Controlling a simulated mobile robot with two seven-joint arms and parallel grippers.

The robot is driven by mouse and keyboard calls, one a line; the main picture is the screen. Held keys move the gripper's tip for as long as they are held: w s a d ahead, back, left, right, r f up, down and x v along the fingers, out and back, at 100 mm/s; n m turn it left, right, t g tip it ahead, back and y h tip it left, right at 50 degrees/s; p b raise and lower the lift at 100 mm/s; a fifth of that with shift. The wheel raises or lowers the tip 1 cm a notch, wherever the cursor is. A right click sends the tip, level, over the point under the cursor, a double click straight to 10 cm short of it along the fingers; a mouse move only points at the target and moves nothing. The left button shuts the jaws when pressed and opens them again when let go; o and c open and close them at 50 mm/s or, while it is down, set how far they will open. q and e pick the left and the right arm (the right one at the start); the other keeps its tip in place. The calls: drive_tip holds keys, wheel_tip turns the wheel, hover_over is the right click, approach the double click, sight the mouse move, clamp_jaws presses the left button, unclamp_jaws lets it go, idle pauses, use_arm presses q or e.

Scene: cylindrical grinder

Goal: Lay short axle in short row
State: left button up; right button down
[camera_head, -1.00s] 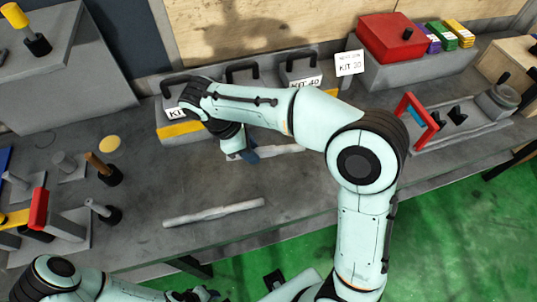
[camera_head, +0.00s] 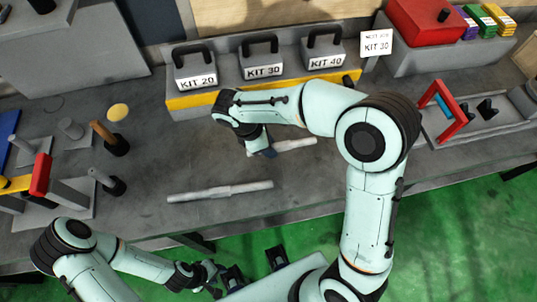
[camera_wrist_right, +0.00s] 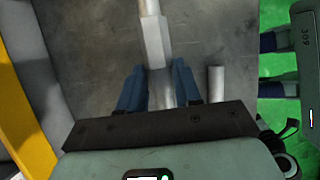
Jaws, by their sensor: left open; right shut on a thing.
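A light grey stepped axle (camera_head: 295,144) is in my right gripper (camera_head: 264,153). In the right wrist view the blue fingers (camera_wrist_right: 161,88) are shut on this axle (camera_wrist_right: 153,40), which points away toward the top of the picture. In the head view its left part is hidden by the gripper; I cannot tell whether it touches the bench. A second grey axle (camera_head: 220,190) lies on the bench nearer the front edge, its end also in the wrist view (camera_wrist_right: 216,84). My left gripper (camera_head: 253,267) is open and empty over the front edge side. No row marking is readable.
Bins labelled KIT 20 (camera_head: 196,82), KIT 30 (camera_head: 262,72) and KIT 40 (camera_head: 325,62) stand at the back behind a yellow strip. A red-framed fixture (camera_head: 450,112) is right. Pegs (camera_head: 106,138) and stands are left. Bare bench surrounds the lying axle.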

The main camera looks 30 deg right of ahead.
sight(273, 160)
drive_tip(key=shift+f+b, duration=0.3)
drive_tip(key=shift+f, duration=2.55)
drive_tip(key=shift+f, duration=0.15)
drive_tip(key=c, duration=0.8)
unclamp_jaws()
